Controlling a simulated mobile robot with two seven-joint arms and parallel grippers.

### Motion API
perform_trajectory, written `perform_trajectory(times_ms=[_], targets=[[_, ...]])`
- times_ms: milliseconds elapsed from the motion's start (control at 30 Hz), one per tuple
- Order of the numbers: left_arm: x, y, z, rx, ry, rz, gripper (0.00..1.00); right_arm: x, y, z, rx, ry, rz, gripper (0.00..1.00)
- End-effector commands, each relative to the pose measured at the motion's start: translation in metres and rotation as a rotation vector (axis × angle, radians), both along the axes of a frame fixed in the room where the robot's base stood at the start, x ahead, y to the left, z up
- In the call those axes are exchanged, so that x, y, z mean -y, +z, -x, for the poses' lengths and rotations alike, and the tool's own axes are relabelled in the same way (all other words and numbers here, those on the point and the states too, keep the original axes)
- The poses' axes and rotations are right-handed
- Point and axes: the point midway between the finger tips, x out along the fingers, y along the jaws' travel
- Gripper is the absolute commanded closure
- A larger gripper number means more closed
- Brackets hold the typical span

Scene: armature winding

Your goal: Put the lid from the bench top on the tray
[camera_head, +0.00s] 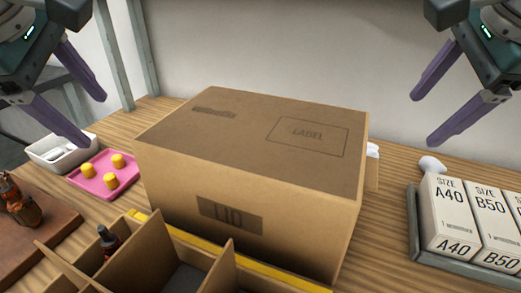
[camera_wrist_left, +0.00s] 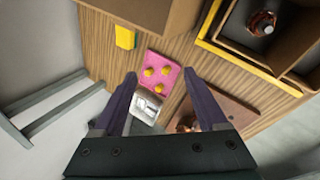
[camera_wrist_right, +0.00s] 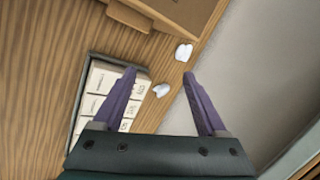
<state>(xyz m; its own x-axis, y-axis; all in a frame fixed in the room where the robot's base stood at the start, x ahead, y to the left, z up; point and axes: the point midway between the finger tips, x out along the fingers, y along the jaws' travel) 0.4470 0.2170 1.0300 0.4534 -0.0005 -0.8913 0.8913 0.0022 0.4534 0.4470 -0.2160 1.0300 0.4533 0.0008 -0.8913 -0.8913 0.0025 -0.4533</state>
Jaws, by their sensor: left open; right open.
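The lid (camera_head: 250,150) is a large brown cardboard box shape marked LID on its front and LABEL on top. It stands in the middle of the bench in the head view, right behind a divided cardboard tray (camera_head: 232,258) with a yellow edge. The tray is cut off by the bottom edge. The left wrist view shows part of the lid (camera_wrist_left: 150,12) and the tray's yellow rim (camera_wrist_left: 240,56). My left gripper (camera_head: 96,122) is open and empty, left of the lid. My right gripper (camera_head: 422,121) is open and empty, right of the lid.
Left are a pink plate (camera_head: 92,182) with yellow pegs, a white dish (camera_head: 58,147) and a brown board (camera_head: 50,235). Right is a grey tray (camera_head: 412,225) with white boxes (camera_head: 447,215). White objects (camera_wrist_right: 183,52) lie between it and the lid. A wall stands behind.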

Motion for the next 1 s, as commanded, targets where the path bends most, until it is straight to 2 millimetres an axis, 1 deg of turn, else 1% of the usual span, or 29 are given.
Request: perform_trajectory(times_ms=[133,233,600,800,1000], targets=[[0.000,-0.005,-0.002,-0.002,-0.001,-0.002,0.25,0.000,-0.005,-0.002,-0.002,0.001,0.002,0.25],[0.000,-0.016,-0.007,-0.004,-0.001,-0.002,0.25,0.000,-0.016,-0.007,-0.004,0.002,0.002,0.25],[0.000,-0.079,-0.038,-0.005,-0.002,-0.002,0.25,0.000,-0.079,-0.038,-0.006,0.001,0.002,0.25],[0.000,-0.105,-0.053,-0.003,-0.001,-0.002,0.25,0.000,-0.105,-0.053,-0.003,0.001,0.002,0.25],[0.000,-0.123,-0.062,-0.002,-0.002,-0.001,0.25,0.000,-0.123,-0.062,-0.002,0.002,0.002,0.25]])
